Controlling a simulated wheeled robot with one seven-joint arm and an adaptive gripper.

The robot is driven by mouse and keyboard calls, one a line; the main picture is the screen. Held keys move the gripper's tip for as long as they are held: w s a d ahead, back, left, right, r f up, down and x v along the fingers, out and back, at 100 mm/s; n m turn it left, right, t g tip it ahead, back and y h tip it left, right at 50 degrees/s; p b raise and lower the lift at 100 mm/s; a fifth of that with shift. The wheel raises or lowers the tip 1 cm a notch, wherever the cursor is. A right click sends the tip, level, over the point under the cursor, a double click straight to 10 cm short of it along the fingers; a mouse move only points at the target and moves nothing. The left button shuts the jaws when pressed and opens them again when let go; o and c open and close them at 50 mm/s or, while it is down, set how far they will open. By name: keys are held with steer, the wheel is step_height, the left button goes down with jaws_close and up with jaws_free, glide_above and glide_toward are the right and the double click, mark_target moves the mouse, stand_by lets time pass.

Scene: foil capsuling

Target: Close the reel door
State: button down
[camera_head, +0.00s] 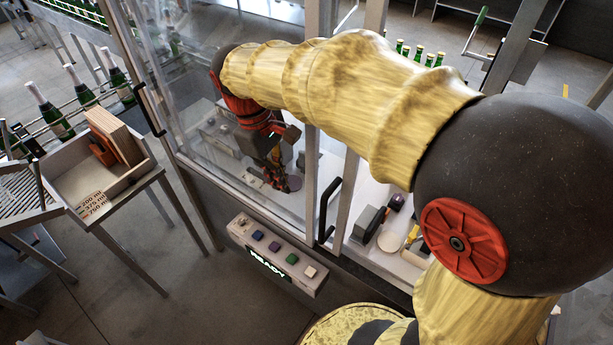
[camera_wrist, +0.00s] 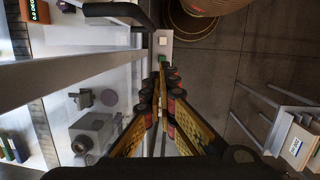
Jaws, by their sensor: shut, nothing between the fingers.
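The machine's clear-panelled door (camera_head: 200,85) has a grey metal frame. One black handle (camera_head: 148,108) is on the left frame, and another black handle (camera_head: 328,205) is on an upright near the middle; which belongs to the reel door I cannot tell. My gripper (camera_head: 277,180) points down near the left clear panel, and the picture does not settle which side of the glass it is on. In the wrist view my gripper (camera_wrist: 161,88) is shut and empty, its fingers together above the cabinet's edge. A black handle (camera_wrist: 118,12) lies ahead of the fingertips, apart from them.
A button panel (camera_head: 275,255) reading READY is on the cabinet front. Machine parts (camera_head: 388,240) stand on the white deck. Bare floor lies between.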

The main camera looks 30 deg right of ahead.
steer(key=w+d+r+n+g+p, duration=0.1)
steer(key=w+r+n+g+p, duration=0.1)
steer(key=w+r+p, duration=0.15)
steer(key=s+d+f+p, duration=0.2)
steer(key=s+d+f, duration=0.2)
steer(key=f, duration=0.6)
steer(key=shift+s+h, duration=0.3)
steer(key=shift+s, duration=0.8)
steer(key=shift+d+f, duration=0.1)
steer(key=shift+d, duration=0.05)
